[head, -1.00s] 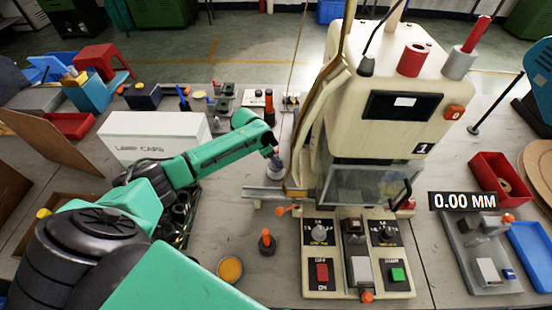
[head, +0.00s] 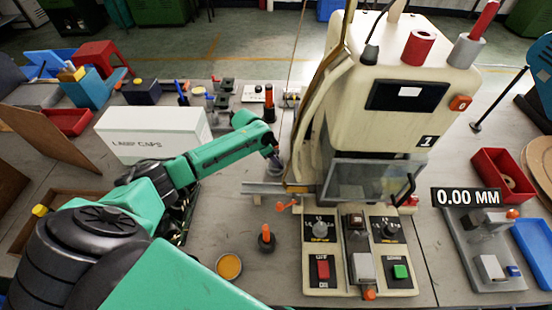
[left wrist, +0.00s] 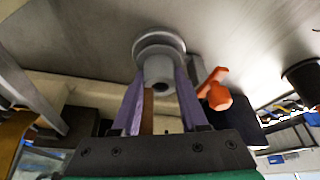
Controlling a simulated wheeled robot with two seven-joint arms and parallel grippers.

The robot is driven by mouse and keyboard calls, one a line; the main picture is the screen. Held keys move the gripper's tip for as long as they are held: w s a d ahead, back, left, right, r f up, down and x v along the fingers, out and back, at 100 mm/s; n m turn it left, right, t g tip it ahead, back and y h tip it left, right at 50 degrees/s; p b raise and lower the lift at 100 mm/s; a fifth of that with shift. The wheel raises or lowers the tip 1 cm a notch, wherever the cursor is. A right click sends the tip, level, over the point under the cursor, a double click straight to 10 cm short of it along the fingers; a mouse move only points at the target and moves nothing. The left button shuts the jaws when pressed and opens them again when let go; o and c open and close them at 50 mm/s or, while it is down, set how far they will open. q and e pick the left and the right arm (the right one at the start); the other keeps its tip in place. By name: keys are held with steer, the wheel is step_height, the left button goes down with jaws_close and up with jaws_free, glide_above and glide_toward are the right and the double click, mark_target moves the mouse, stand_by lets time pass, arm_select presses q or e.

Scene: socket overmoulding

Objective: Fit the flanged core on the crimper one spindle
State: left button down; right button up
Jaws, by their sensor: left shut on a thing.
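My left gripper (head: 272,156) is beside the left side of the cream crimper (head: 400,130) marked "1". In the left wrist view its two purple fingers (left wrist: 160,100) are shut on a grey flanged core (left wrist: 158,68). The core has a round flange and a dark hole in its barrel, which faces the camera. In the head view the core (head: 275,168) is small, partly hidden by the gripper, and left of the crimper, apart from it. I cannot make out a spindle on the crimper for certain. My right gripper is not in view.
A white lamp caps box (head: 150,135) stands behind my left arm. A metal rail (head: 262,188) sticks out left of the crimper. An orange-topped post (head: 266,238) and a round orange-filled dish (head: 229,267) stand on the table. A red bin (head: 500,178) is at the right.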

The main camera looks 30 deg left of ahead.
arm_select(q)
steer(key=shift+f, duration=0.5)
steer(key=shift+c, duration=1.8)
jaws_free()
steer(key=b+v, duration=0.1)
steer(key=v, duration=1.3)
steer(key=shift+r, duration=0.25)
